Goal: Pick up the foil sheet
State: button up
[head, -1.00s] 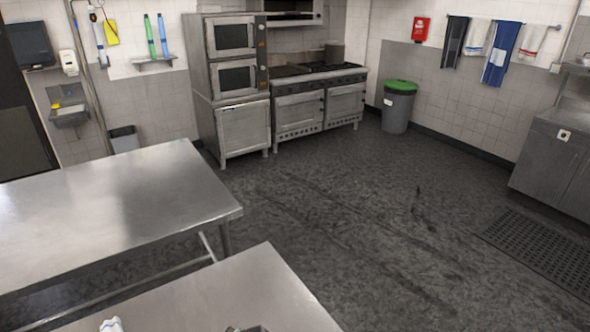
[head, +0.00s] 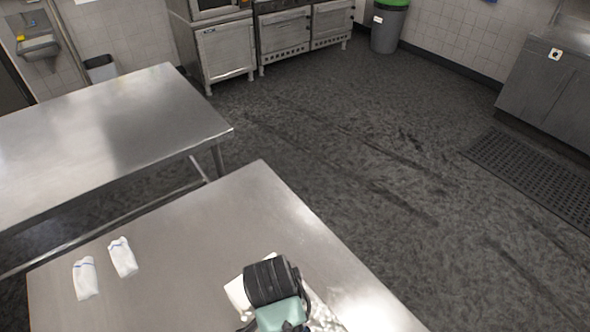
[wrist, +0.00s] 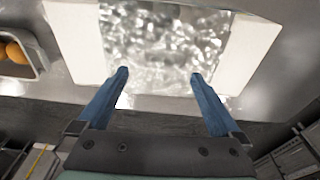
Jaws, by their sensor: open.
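The foil sheet (wrist: 160,45) is crinkled and shiny. In the wrist view it lies at the top centre, between two white panels. In the head view only a little bright crinkled foil (head: 322,316) shows beside my arm, which hides most of it. My gripper (wrist: 160,74) is open and empty, with its two blue fingers apart and their tips over the foil's near part in the picture. I cannot tell whether the tips touch it. In the head view my dark wrist covers the fingers.
White panels flank the foil at left (wrist: 78,40) and right (wrist: 250,52). A tray (wrist: 38,68) with orange items is at the left. Two white packets (head: 85,278) (head: 122,257) lie on the steel table (head: 190,235). Another steel table (head: 100,135) stands beyond.

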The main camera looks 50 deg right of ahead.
jog(key=shift+w+d+f+p, duration=0.15)
jog(key=shift+f+p, duration=0.1)
jog(key=shift+f, duration=0.55)
jog(key=shift+s+d+f+p, duration=0.1)
jog(key=shift+d+f+p, duration=0.15)
jog(key=shift+f, duration=0.55)
jog(key=shift+w+d+f+p, duration=0.1)
jog(key=shift+f+p, duration=0.2)
jog(key=shift+f, duration=0.5)
jog(key=c, duration=1.3)
